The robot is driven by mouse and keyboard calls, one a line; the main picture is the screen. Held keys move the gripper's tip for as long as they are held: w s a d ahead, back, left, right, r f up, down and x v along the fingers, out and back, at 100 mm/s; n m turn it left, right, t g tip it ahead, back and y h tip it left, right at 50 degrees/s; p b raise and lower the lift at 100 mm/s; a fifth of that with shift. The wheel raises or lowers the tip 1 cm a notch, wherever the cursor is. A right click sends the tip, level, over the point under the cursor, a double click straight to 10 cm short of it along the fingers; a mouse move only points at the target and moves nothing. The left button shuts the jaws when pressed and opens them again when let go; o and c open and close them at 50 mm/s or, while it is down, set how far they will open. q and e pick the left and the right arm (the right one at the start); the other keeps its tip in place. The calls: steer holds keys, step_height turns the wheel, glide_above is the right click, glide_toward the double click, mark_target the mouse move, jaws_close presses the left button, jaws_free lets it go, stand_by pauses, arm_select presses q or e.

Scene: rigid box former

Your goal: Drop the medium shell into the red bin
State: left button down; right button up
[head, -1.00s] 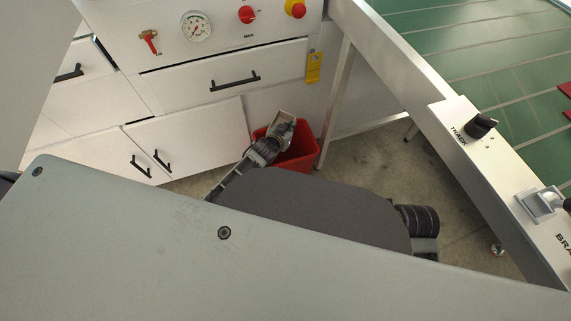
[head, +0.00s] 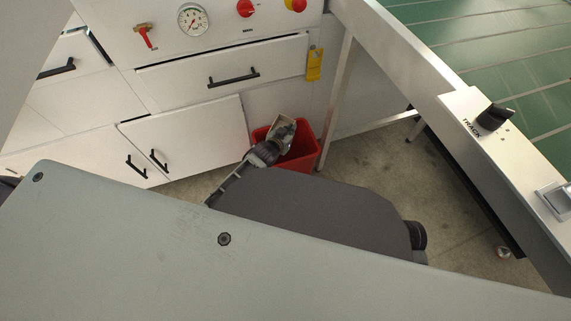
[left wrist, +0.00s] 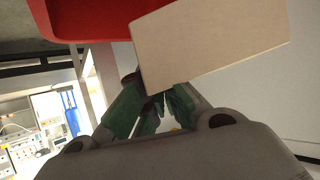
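The medium shell (head: 284,127) is a small beige open box. In the head view it is tilted and overlaps the red bin (head: 304,147), which stands on the floor by the white cabinet. My left gripper (head: 275,142) is shut on the shell at its near end. In the left wrist view the shell (left wrist: 212,42) shows as a plain beige panel in front of the fingers (left wrist: 155,103). The bin's red wall (left wrist: 70,22) shows at the upper left there. How high the shell is above the bin's rim is unclear. My right gripper is not in view.
The white cabinet (head: 190,130) with black handles stands behind and left of the bin. A metal table leg (head: 338,100) is close to the bin's right side. A green-topped machine (head: 520,80) fills the upper right. Bare floor (head: 385,160) lies right of the bin.

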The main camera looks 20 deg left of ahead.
arm_select(q)
steer(key=c, duration=1.6)
jaws_free()
steer(key=shift+o, duration=0.2)
steer(key=shift+s, duration=0.1)
steer(key=v, duration=1.1)
steer(key=shift+s+r, duration=0.25)
steer(key=shift+s, duration=0.05)
steer(key=shift+a, duration=0.1)
